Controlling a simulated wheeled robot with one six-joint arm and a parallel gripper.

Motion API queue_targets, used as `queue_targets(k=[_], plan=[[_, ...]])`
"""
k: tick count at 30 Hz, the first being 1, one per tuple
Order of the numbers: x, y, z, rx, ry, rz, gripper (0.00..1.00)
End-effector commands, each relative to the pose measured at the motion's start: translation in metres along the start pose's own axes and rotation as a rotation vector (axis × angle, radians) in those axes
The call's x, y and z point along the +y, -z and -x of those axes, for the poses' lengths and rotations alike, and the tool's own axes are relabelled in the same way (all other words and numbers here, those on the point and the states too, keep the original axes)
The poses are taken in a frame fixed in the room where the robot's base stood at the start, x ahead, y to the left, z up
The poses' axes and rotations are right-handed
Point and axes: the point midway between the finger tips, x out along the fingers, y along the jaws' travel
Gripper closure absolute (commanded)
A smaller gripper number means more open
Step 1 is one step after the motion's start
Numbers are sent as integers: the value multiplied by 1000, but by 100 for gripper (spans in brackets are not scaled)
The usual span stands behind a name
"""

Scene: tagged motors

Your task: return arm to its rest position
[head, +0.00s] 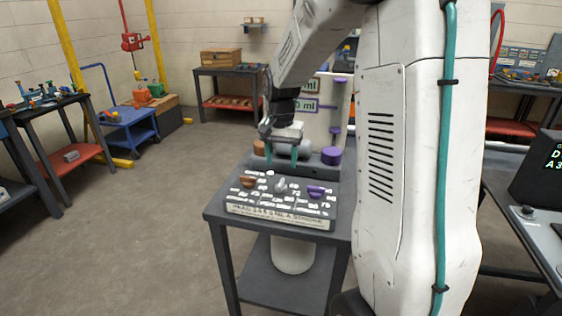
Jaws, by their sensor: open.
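My gripper (282,155) hangs at the end of my white arm, pointing down above the back part of a dark table (222,218). Its two teal-tipped fingers are apart, with nothing seen held between them. Behind and beside the fingers are a grey cylindrical thing (303,152), a purple cylinder (331,156) and an orange-brown piece (259,147). In front of the gripper is a labelled board (278,208) with a brown piece (248,182), a grey piece (281,187) and a purple piece (316,191) on it. My arm column hides the table's right side.
An upright panel (325,118) with labels stands at the table's back. A blue cart (128,124) and a workbench (83,140) are at left. Another bench (232,82) is behind. The floor (130,230) at left is clear. A dark device (540,175) sits at right.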

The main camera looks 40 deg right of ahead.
Motion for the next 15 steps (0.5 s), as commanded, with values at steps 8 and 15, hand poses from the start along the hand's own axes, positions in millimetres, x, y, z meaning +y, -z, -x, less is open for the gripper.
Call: queue_targets(k=[8, 15], plan=[[0, 0, 0, 0, 0, 0, 46], [9, -14, -8, -49, -27, 94, 46]])
